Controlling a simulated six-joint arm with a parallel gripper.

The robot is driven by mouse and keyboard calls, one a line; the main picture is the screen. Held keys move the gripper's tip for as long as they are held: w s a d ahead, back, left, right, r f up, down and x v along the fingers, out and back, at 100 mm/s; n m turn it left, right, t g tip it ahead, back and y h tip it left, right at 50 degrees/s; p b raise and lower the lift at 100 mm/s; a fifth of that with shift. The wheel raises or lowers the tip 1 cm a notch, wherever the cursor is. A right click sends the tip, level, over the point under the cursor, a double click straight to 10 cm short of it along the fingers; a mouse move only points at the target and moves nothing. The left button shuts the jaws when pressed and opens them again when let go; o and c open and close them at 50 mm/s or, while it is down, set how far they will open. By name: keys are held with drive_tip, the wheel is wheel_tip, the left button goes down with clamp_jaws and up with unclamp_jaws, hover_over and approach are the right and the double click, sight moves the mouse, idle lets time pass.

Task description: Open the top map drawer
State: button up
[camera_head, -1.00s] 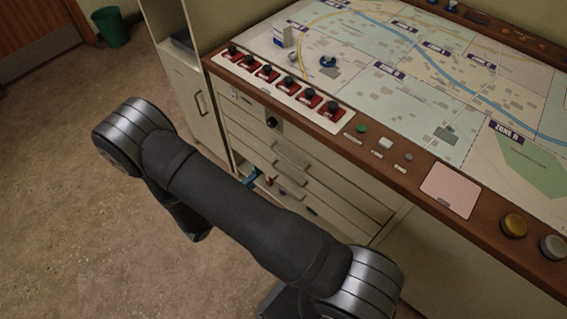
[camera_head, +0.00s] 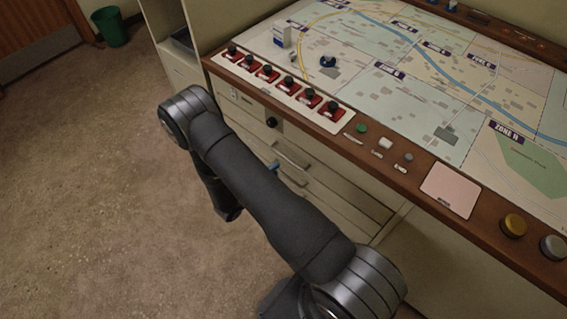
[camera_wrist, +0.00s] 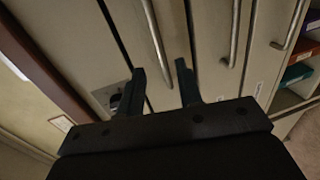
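The top map drawer (camera_wrist: 130,35) is shut, its face flush with the cabinet front. Its long metal bar handle (camera_wrist: 157,42) runs between my two fingertips in the wrist view. My gripper (camera_wrist: 160,70) is open, one finger to each side of the handle's lower end. I cannot tell whether the fingertips reach around the bar in depth or are still short of it. In the head view a handle (camera_head: 291,155) shows on the drawer front, and a bluish fingertip (camera_head: 273,165) shows beside it. My arm hides the lower left of the drawers.
Other drawer handles (camera_wrist: 234,35) stand close to the right in the wrist view, with an open shelf of coloured binders (camera_wrist: 297,72) beyond. A black knob (camera_head: 271,122) sits on the panel under the wooden console edge (camera_head: 385,157).

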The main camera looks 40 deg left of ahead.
drive_tip(key=x, duration=0.6)
drive_tip(key=shift+w, duration=0.1)
clamp_jaws()
